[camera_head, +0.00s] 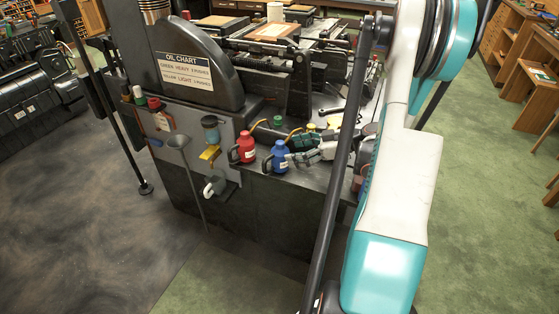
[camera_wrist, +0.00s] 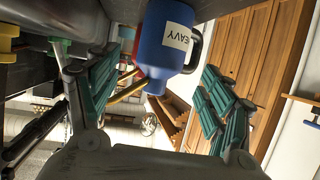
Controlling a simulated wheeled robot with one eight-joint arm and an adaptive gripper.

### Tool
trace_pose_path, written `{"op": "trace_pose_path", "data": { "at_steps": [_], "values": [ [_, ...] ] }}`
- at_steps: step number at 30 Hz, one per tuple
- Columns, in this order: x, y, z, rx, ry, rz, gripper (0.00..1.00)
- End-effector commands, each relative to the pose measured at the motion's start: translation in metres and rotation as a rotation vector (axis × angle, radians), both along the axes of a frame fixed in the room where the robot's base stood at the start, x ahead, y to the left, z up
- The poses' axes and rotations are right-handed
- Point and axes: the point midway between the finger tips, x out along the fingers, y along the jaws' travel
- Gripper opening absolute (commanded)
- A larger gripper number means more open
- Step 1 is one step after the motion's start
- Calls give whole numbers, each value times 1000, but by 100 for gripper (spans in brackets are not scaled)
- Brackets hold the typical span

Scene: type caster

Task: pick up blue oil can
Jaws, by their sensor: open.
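The blue oil can (camera_head: 279,160) stands upright on the dark machine ledge in the head view, just right of the red can. In the wrist view the blue oil can (camera_wrist: 162,52) appears upside down, with a white label reading "EAVY" and a dark handle on its right. My gripper (camera_head: 293,150) is right beside it, fingers pointing left at the can. In the wrist view my gripper (camera_wrist: 160,80) is open, its green-padded fingers spread either side of the can. I cannot tell whether either finger touches it.
The red can (camera_head: 244,147) stands close left of the blue one. A funnel (camera_head: 178,143) and a blue-grey cup (camera_head: 210,129) are on the machine's front. The oil chart sign (camera_head: 184,69) is above. Machine parts rise behind the ledge; open floor lies in front.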

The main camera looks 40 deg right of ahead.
Motion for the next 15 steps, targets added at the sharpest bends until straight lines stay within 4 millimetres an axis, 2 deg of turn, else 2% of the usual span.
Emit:
{"op": "trace_pose_path", "data": {
  "at_steps": [6, 15],
  "values": [
    [28, 18, -16, 0, 0, 3, 74],
    [37, 23, -18, 0, 0, 1, 74]
  ]
}}
